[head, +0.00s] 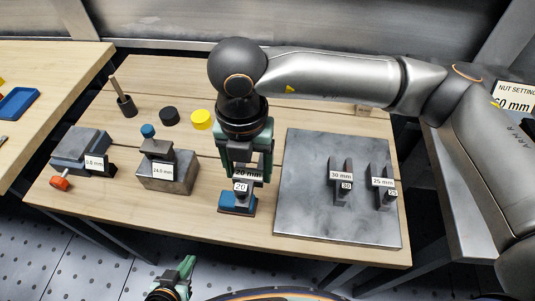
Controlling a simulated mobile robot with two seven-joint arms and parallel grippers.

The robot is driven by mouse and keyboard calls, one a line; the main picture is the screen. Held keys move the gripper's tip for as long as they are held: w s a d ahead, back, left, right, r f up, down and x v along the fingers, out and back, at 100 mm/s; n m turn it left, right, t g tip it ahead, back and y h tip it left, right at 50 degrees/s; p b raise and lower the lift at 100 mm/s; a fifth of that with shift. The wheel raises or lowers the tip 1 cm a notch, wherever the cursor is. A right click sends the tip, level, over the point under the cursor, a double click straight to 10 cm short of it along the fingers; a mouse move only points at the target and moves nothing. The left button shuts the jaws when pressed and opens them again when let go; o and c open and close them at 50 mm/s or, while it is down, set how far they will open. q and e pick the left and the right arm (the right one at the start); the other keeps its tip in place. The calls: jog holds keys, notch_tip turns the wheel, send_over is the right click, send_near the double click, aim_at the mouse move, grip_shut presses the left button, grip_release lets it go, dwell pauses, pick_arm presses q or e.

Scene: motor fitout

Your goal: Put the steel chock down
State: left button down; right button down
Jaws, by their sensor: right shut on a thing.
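My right gripper (242,178) comes down from above at the middle of the wooden table and is shut on a grey steel chock (241,197) tagged 20. A 20 mm label shows between the fingers, and the fingers hide much of the chock. A blue block (236,209) is directly under the chock; I cannot tell whether they touch. Two dark upright chocks, one labelled 30 mm (341,193) and one 25 mm (380,193), stand on a grey steel plate (312,150) to the right. My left gripper (186,268) is low at the bottom edge, away from the table; its jaw opening is unclear.
On the table's left are a grey vice-like block (80,147) with a red knob, and a metal block (168,180) labelled 24.0 mm. Black (169,116) and yellow (201,120) discs and a rod in a dark holder (126,106) stand behind. The plate's front left is bare.

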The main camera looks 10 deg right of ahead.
jog(key=shift+s+a+r, duration=0.2)
jog(key=shift+a, duration=0.15)
jog(key=d+n, duration=0.1)
jog(key=n, duration=0.1)
jog(key=d+n, duration=0.1)
jog(key=n, duration=0.2)
jog(key=shift+w+d+r+p, duration=0.15)
jog(key=shift+w+p, duration=0.15)
jog(key=shift+w, duration=0.1)
jog(key=d+n+p, duration=0.1)
jog(key=d+n, duration=0.7)
jog(key=n, duration=0.9)
jog(key=w+d+r+n+p, duration=0.1)
jog(key=d+n+p, duration=0.1)
jog(key=d+n, duration=0.7)
jog(key=n, duration=0.8)
jog(key=shift+d, duration=0.2)
jog(key=shift+w, duration=0.1)
